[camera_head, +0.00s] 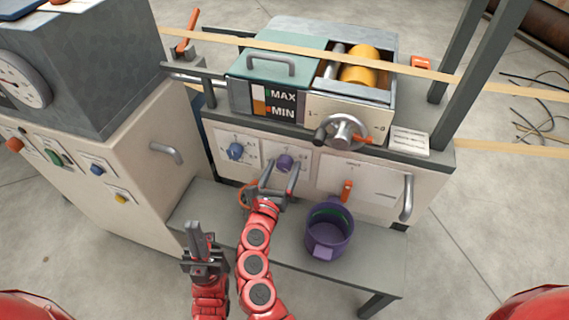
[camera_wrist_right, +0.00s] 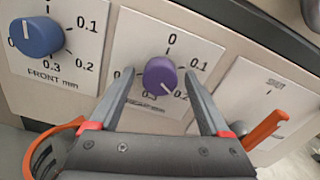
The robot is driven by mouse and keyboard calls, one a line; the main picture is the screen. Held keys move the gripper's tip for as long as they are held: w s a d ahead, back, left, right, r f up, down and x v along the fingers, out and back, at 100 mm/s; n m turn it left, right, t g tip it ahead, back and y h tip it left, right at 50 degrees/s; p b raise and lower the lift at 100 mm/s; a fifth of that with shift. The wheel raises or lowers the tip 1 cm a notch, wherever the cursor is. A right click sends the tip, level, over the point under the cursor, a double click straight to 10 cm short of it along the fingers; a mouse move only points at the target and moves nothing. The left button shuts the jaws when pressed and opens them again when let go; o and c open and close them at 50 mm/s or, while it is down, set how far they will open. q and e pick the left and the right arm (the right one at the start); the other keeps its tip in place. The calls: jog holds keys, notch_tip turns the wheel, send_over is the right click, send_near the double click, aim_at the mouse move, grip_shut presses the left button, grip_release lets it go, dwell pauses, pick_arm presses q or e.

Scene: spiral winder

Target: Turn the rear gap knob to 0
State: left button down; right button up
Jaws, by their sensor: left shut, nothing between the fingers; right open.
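The purple knob (camera_head: 285,162) is on the front panel, right of the blue knob (camera_head: 235,151). In the right wrist view the purple knob (camera_wrist_right: 160,76) sits on a dial with 0 at the top, 0.1 and 0.2 on the right. Its white mark seems to point to the lower right, away from 0. The label below it is mostly hidden. My right gripper (camera_wrist_right: 159,74) is open, with one finger on each side of the knob and visible gaps between. It also shows in the head view (camera_head: 281,170). My left gripper (camera_head: 194,228) is shut and empty, left of the right arm.
The blue knob (camera_wrist_right: 37,37) carries a FRONT mm label. An orange lever (camera_wrist_right: 265,130) is right of the purple dial. A purple pot (camera_head: 330,232) stands on the grey shelf (camera_head: 375,262). A handwheel (camera_head: 346,130) juts out above the panel. A cabinet (camera_head: 130,140) stands left.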

grip_shut()
dwell(0.3)
